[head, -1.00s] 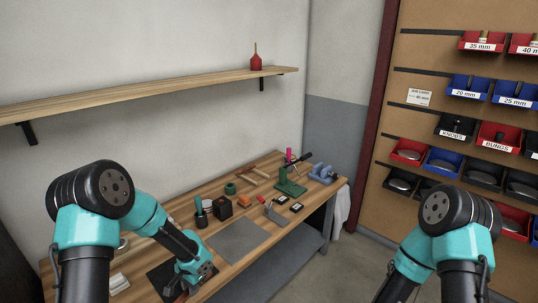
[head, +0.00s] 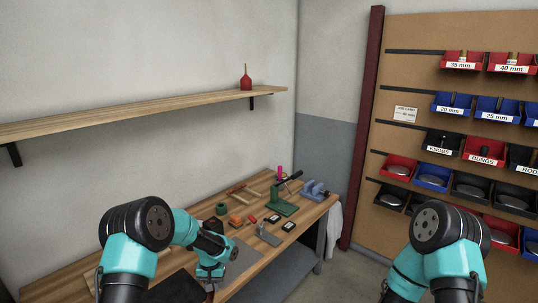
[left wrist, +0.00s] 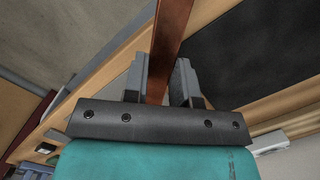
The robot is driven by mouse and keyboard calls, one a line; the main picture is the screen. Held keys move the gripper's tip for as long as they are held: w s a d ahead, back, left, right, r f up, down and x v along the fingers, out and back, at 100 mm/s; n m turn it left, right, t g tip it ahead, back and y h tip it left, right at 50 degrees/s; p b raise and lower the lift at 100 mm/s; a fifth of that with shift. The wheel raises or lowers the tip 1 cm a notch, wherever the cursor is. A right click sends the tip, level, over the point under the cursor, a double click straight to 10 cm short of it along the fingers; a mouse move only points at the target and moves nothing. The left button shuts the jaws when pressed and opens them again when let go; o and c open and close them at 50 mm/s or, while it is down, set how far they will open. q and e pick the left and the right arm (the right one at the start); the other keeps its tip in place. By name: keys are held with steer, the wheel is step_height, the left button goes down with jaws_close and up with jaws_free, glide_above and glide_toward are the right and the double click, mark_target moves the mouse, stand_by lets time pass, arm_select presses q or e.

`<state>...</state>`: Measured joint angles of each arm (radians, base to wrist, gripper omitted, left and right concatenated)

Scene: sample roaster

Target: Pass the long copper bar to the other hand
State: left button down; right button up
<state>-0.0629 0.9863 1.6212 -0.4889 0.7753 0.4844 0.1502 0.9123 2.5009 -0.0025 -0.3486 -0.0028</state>
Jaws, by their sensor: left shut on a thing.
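The long copper bar (left wrist: 172,30) is a flat, reddish-brown strip. In the left wrist view it runs from between my left gripper's fingers up to the top edge of the picture. My left gripper (left wrist: 160,80) is shut on it. In the head view the left gripper (head: 210,284) is low in the picture over the workbench, and most of the bar is hidden or out of frame. My right arm stands at the right of the head view, with its gripper below the picture's edge.
The wooden workbench (head: 147,270) carries a dark mat (head: 178,289), a grey mat (head: 244,257), a green press (head: 283,207), a blue vise (head: 313,188) and small tools. A shelf (head: 150,112) hangs above. A bin board (head: 400,70) stands at right.

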arm_select(q)
steer(key=s+d+r+m, duration=0.2)
steer(key=d+r+m, duration=0.2)
steer(key=d+r, duration=0.3)
steer(key=s+d+r+m+y, duration=0.1)
steer(key=s+d+r+m, duration=0.1)
steer(key=d+r+m, duration=0.2)
steer(key=d+r, duration=0.3)
steer(key=d, duration=0.4)
steer(key=shift+r, duration=0.25)
arm_select(e)
steer(key=shift+o, duration=0.3)
